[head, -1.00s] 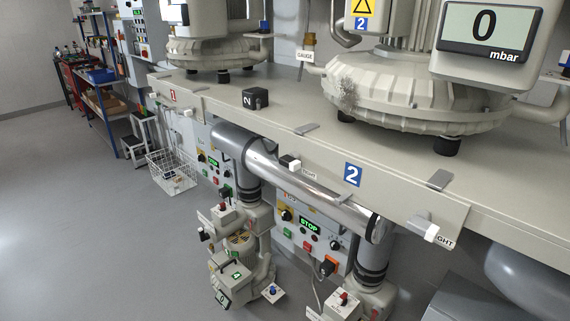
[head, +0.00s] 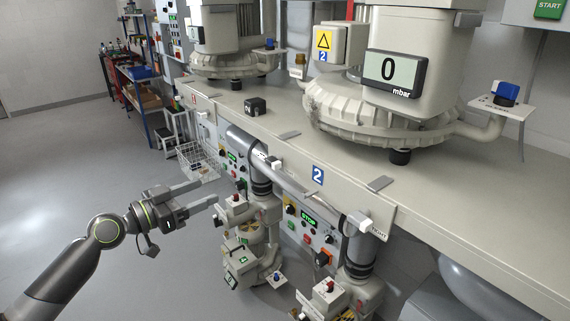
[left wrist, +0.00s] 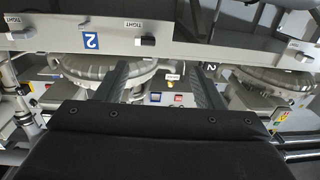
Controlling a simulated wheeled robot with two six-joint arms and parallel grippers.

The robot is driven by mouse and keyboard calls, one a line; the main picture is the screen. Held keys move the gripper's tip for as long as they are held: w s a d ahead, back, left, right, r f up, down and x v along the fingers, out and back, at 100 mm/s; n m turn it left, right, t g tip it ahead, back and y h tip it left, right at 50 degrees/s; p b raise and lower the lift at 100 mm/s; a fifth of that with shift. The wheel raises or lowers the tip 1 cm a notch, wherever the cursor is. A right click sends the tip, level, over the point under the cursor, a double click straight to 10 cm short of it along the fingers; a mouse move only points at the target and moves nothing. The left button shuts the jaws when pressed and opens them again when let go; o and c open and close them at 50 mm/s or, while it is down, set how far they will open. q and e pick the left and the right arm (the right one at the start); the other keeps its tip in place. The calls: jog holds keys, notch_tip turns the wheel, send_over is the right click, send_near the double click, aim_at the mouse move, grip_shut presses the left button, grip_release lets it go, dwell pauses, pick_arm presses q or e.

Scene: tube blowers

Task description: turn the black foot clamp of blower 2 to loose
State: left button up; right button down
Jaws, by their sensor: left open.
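The front rail of blower 2's bench carries two small foot clamps beside the blue 2 plate (head: 318,176). The black foot clamp (left wrist: 146,41) shows in the left wrist view, where the scene is upside down, with a TIGHT label beside it. In the head view it is small (head: 275,163), left of the plate. The white foot clamp (head: 365,223) is right of the plate, also by a TIGHT label. My left gripper (head: 216,192) is open and empty, left of and apart from the rail. Its fingers (left wrist: 160,78) frame the left wrist view. My right gripper is not visible.
Blower 2 (head: 375,118) stands on the bench (head: 445,205); a black block (head: 255,106) lies left of it. Pipes and a control panel (head: 305,232) are below the rail. A wire basket (head: 198,165) hangs farther left. The floor at left is clear.

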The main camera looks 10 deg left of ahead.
pick_arm(q)
notch_tip(320, 180, up, 2)
jog(key=d+r+m+h, duration=0.1)
jog(key=d, duration=0.1)
jog(key=p, duration=0.7)
send_near(269, 163)
jog(key=x, duration=0.8)
jog(key=shift+w+d+r, duration=0.15)
jog(key=shift+w+r, duration=0.05)
jog(key=shift+w+d+f, duration=0.1)
jog(key=shift+w+d, duration=0.2)
jog(key=shift+w, duration=0.05)
jog(key=shift+c, duration=0.4)
jog(key=c, duration=0.9)
